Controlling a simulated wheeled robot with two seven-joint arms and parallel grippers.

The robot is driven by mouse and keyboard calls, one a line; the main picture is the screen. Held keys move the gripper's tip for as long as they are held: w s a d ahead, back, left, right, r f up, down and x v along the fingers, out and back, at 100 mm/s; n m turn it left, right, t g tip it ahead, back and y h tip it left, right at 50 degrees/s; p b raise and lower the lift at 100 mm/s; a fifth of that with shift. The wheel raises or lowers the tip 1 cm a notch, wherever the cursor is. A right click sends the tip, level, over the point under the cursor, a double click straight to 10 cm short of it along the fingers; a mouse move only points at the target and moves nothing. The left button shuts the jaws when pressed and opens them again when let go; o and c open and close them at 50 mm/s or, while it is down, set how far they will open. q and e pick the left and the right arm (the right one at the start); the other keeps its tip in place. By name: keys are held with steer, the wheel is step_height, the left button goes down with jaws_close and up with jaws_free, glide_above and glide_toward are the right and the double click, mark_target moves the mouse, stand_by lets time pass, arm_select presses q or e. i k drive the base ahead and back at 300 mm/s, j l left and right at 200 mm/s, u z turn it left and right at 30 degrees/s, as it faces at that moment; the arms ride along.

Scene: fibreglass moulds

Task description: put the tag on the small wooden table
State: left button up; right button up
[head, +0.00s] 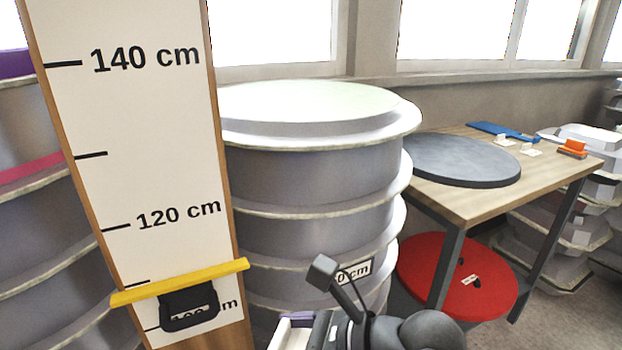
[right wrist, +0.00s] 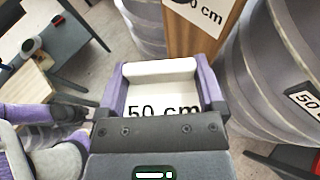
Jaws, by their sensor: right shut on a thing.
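The tag is a white plate reading "50 cm" (right wrist: 165,98), seen in the right wrist view. My right gripper (right wrist: 160,75) is shut on it, with a purple finger on each side. In the head view my right gripper (head: 291,322) is at the bottom centre, partly cut off, and the tag's lettering cannot be read there. The wooden table (head: 468,208) stands at the right, apart from the gripper, with dark legs. A purple and grey part, perhaps my left gripper (right wrist: 45,114), shows at the left of the right wrist view; its jaws are unclear.
A grey disc (head: 460,160), a blue flat piece (head: 500,131), small white pieces and an orange block (head: 572,147) lie on the table. Its front right top is bare. A red disc (head: 450,280) is below. Stacked grey moulds (head: 320,180) and a measuring board (head: 140,120) stand left.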

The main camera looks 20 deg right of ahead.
mark_target(552, 161)
steer(key=i+l, duration=0.1)
steer(key=l, duration=0.35)
steer(key=l+z, duration=0.1)
steer(key=l, duration=0.35)
steer(key=i+l, duration=0.15)
steer(key=l, duration=0.3)
steer(key=i+l+z, duration=0.1)
steer(key=l, duration=0.35)
steer(key=i+l, duration=0.1)
steer(key=l, duration=0.35)
steer(key=i+l+z, duration=0.1)
steer(key=l, duration=0.3)
steer(key=i+l, duration=0.15)
steer(key=l, duration=0.3)
steer(key=i+l+z, duration=0.1)
steer(key=l, duration=0.3)
